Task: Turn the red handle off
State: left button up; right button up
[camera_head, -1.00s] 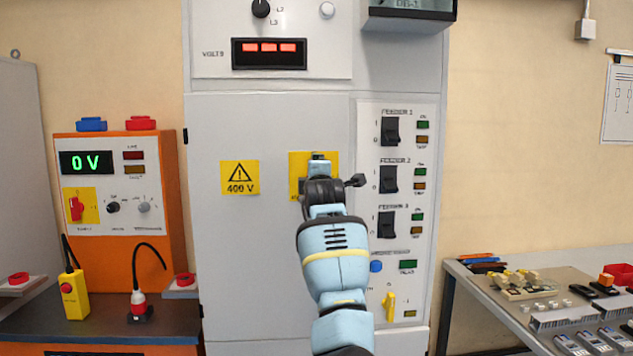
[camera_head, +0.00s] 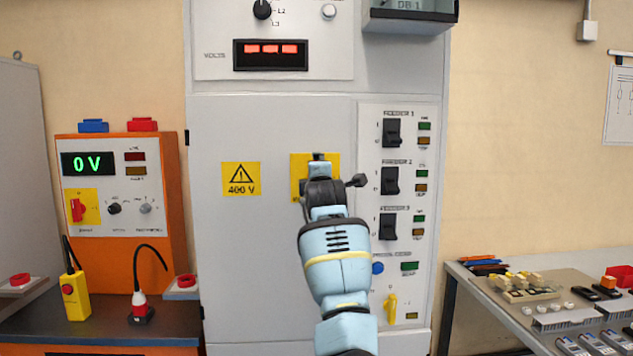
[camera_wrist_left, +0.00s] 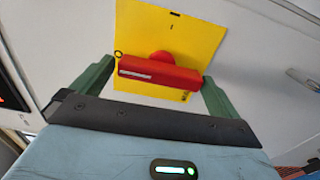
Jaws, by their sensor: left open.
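The red handle (camera_wrist_left: 160,74) is a bar on a round red hub, mounted on a yellow plate (camera_wrist_left: 190,35), in the left wrist view. In the head view the yellow plate (camera_head: 299,162) is on the grey cabinet door, and my gripper hides the handle. My left gripper (camera_head: 319,178) is right in front of the plate. In the left wrist view its two green fingers are open, one near each end of the handle bar. I cannot tell whether they touch it. My right gripper is not in view.
The grey cabinet (camera_head: 240,260) has a feeder switch panel (camera_head: 418,160) close to the right of my gripper. An orange unit (camera_head: 172,200) with another red switch (camera_head: 78,209) stands left. A bench (camera_head: 500,300) with parts is at the right.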

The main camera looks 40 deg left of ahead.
pick_arm(q)
jog(key=v, duration=0.7)
jog(key=shift+b, duration=0.3)
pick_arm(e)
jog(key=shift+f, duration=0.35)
pick_arm(q)
jog(key=shift+s+r, duration=0.1)
jog(key=shift+s, duration=0.05)
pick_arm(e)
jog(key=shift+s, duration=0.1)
